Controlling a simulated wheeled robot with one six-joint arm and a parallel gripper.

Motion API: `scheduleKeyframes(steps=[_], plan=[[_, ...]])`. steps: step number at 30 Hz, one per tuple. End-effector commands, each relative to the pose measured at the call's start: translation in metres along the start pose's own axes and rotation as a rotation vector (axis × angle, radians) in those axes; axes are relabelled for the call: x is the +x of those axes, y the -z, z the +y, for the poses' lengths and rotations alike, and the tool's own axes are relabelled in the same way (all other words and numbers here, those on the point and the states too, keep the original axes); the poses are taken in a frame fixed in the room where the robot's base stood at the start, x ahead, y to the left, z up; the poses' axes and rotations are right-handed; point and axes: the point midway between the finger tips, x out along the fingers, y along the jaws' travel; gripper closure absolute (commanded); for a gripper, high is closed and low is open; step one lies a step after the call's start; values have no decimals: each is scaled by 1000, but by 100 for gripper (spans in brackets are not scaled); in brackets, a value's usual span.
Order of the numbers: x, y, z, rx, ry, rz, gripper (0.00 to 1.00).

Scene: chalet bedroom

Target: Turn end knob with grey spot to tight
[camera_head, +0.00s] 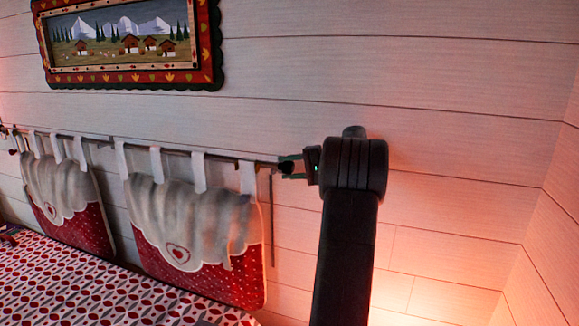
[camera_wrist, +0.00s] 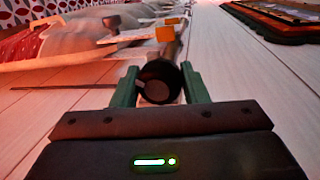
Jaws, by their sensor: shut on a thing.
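The dark round end knob (camera_wrist: 160,84) sits at the near end of the curtain rod in the wrist view. A lighter grey patch shows on the left of its face. My gripper (camera_wrist: 160,88) has its two green fingers on either side of the knob, shut on it. In the head view my gripper (camera_head: 289,167) reaches in from the right and meets the knob (camera_head: 285,168) at the rod's right end. The fingers partly cover the knob there, and its grey spot cannot be made out. How tight the knob is cannot be told.
The rod (camera_head: 222,156) runs along the plank wall. Two red and white cushions (camera_head: 190,262) (camera_head: 62,210) hang from it by loops. A framed mountain picture (camera_head: 130,45) hangs above. A patterned bedspread (camera_head: 90,290) lies below left. The wall right of my arm is bare.

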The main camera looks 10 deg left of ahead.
Motion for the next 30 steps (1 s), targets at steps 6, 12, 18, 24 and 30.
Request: scheduleKeyframes(steps=[6,12,18,24,30], plan=[[0,1,0,75,2,-14,83],[0,1,0,101,3,-20,83],[0,1,0,103,3,-20,83],[0,1,0,103,3,-20,56],[0,0,0,102,3,-20,38]])
